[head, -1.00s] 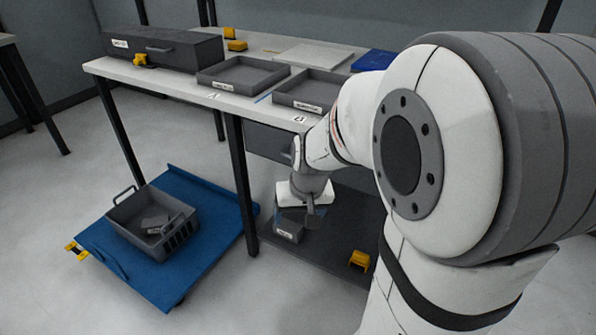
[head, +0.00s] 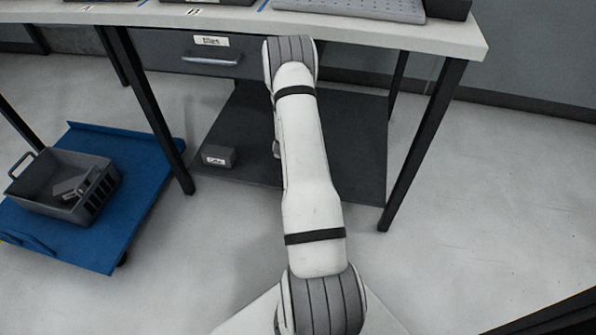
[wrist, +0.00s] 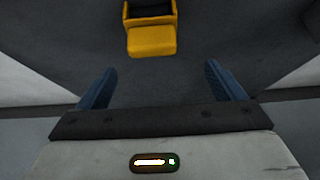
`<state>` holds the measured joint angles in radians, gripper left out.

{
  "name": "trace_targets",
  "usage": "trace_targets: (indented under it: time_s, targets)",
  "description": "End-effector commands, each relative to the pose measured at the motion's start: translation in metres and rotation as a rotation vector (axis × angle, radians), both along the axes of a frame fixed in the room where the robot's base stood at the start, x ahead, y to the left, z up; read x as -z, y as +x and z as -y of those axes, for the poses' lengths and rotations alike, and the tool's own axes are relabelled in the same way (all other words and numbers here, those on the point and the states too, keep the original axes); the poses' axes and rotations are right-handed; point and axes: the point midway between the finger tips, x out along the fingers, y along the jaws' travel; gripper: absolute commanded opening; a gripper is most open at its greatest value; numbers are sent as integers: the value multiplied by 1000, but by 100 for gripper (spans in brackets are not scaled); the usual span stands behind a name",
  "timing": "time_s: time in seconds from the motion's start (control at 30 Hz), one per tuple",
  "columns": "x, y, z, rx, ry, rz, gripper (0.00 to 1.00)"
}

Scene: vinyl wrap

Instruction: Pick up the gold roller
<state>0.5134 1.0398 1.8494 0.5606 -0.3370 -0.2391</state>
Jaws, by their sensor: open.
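In the wrist view a gold-yellow piece with a dark upper part (wrist: 150,38), which looks like the gold roller, lies on a dark grey surface at the top centre. My gripper (wrist: 160,68) is open, with its two blue fingers apart and nothing between them. The gold piece is beyond the fingertips, roughly in line with the gap and slightly left of its middle. I cannot tell whether the fingers are at its height. In the head view my arm hides both the gripper and the gold piece.
A dark low shelf (head: 350,150) lies under the workbench (head: 400,35), between black legs (head: 420,150). A small labelled dark box (head: 218,156) sits at its left. A grey drawer (head: 185,55) hangs above. A blue cart (head: 100,240) with a grey crate (head: 55,205) stands left.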

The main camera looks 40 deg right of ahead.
Motion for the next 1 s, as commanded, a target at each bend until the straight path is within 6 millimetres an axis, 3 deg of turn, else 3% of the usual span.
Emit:
trace_targets:
  time_s: [0.67,0.93,1.0]
  targets:
    - [74,15,33,10,-6,-1,89]
    - [75,18,36,9,-8,-2,89]
    - [75,18,36,9,-8,-2,85]
